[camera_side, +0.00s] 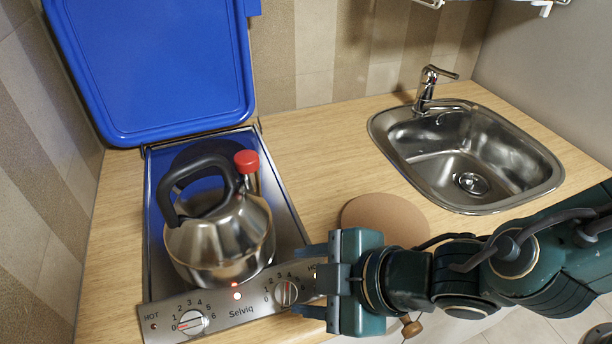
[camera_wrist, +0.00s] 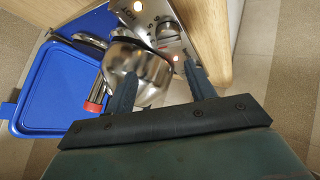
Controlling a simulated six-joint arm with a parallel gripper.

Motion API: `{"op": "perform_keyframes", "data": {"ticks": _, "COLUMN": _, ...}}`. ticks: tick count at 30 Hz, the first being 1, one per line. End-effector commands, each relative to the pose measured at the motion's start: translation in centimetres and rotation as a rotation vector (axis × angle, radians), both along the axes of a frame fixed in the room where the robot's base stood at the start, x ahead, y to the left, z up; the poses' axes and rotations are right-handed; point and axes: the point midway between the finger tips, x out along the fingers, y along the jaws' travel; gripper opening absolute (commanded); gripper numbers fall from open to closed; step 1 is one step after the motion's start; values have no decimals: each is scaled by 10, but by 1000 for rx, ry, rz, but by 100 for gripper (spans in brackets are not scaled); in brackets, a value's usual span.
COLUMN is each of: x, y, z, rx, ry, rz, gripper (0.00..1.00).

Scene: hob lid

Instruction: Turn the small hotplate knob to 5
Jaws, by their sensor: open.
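The steel control panel (camera_side: 248,309) carries two round knobs, a left knob (camera_side: 191,322) and a right knob (camera_side: 286,293), each with a printed scale from 0 to 6. The left knob's red mark points toward 0. The right knob's line looks roughly upright, but its exact setting is hard to read. I cannot tell which knob serves the small hotplate. My gripper (camera_side: 302,281) is open at the right end of the panel, its fingers pointing left around the right knob's side, apparently not touching it. The wrist view shows both fingers (camera_wrist: 159,70) apart, with one knob (camera_wrist: 168,30) beyond.
A steel kettle (camera_side: 220,243) with black handle and red knob stands on the hob behind the panel. The blue lid (camera_side: 155,65) stands open. A red lamp (camera_side: 237,296) glows on the panel. A round brown board (camera_side: 386,219) and a sink (camera_side: 465,155) lie right.

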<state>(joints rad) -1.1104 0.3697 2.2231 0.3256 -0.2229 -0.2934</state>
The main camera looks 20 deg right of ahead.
Motion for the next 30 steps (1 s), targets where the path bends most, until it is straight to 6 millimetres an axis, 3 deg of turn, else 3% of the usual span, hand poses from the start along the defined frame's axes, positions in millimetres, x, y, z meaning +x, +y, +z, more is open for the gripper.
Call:
{"op": "perform_keyframes", "data": {"ticks": 4, "x": 0, "y": 0, "z": 18, "rx": 4, "ry": -1, "rz": -1, "gripper": 55}}
{"op": "perform_keyframes", "data": {"ticks": 10, "x": 0, "y": 0, "z": 31, "rx": 1, "ry": -1, "rz": 0, "gripper": 55}}
{"op": "perform_keyframes", "data": {"ticks": 30, "x": 3, "y": 3, "z": 32, "rx": -64, "ry": 3, "rz": 45, "gripper": 54}}
